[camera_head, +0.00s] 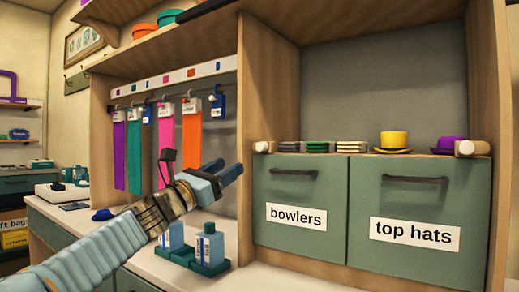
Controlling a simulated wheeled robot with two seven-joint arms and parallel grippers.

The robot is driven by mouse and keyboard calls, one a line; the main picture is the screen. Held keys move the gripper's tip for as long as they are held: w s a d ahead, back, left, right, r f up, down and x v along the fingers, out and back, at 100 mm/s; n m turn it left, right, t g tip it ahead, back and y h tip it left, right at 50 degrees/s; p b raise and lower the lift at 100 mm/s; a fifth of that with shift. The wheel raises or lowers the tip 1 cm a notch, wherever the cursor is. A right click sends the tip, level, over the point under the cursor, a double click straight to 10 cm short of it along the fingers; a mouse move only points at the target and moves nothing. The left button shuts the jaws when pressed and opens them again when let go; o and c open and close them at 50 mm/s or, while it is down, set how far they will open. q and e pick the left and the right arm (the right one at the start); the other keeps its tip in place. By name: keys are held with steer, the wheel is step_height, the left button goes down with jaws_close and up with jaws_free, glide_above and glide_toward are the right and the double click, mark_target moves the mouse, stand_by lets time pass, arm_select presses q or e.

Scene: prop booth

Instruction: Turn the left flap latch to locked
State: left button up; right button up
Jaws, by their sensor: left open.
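The left flap latch (264,147) is a small pale cylinder with a wooden side piece, at the upper left corner of the green bowlers flap (268,185). Whether it is turned to locked I cannot tell. The bowlers flap looks closed and has a dark bar handle (294,173). My left gripper (228,170) is blue, open and empty. In the picture it is left of the bowlers flap and a little below the latch, apart from the latch. My right gripper is not in view.
A matching right latch (470,148) is at the corner of the top hats flap (400,205). Flat hats and a yellow hat (394,140) sit on the ledge above. Blue bottles (209,245) stand below my left gripper. Coloured ribbons (191,130) hang behind it.

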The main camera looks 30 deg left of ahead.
mark_target(259, 147)
arm_select(q)
steer(key=p+x, duration=0.3)
steer(key=x, duration=0.7)
steer(key=shift+w+d+r+p, duration=0.1)
steer(key=shift+w+r+p, duration=0.15)
steer(key=shift+p, duration=0.15)
steer(key=shift+w+d, duration=0.1)
steer(key=shift+w, duration=0.35)
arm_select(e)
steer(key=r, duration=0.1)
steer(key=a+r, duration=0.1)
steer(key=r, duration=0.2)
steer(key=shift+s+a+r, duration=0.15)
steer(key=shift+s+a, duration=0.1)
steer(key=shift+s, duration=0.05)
arm_select(q)
jaws_close()
